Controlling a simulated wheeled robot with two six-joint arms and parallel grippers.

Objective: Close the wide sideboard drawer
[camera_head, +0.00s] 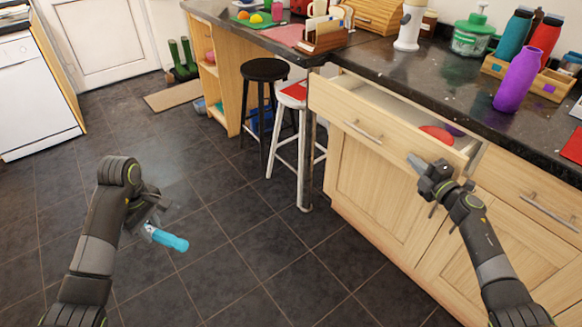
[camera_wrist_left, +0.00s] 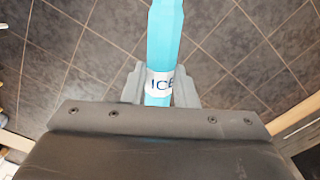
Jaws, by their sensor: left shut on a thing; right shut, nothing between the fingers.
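The wide drawer (camera_head: 378,127) of the light wood sideboard stands pulled out under the dark granite top, with a metal bar handle (camera_head: 363,131) on its front. A red thing (camera_head: 437,134) and part of a purple one show inside it. My right gripper (camera_head: 416,162) is shut and empty, at the right part of the drawer front; I cannot tell whether it touches. My left gripper (camera_head: 146,226) is over the floor, far left of the drawer, shut on a light blue stick-like thing (camera_head: 167,238). In the left wrist view this blue thing (camera_wrist_left: 165,40) carries a label reading "ICE".
A black stool (camera_head: 264,70) and a white stool (camera_head: 292,95) stand left of the drawer. Bottles, including a purple bottle (camera_head: 518,80), stand on the granite top (camera_head: 400,75). Another closed drawer (camera_head: 530,195) is at the right. The tiled floor (camera_head: 250,240) in front is clear.

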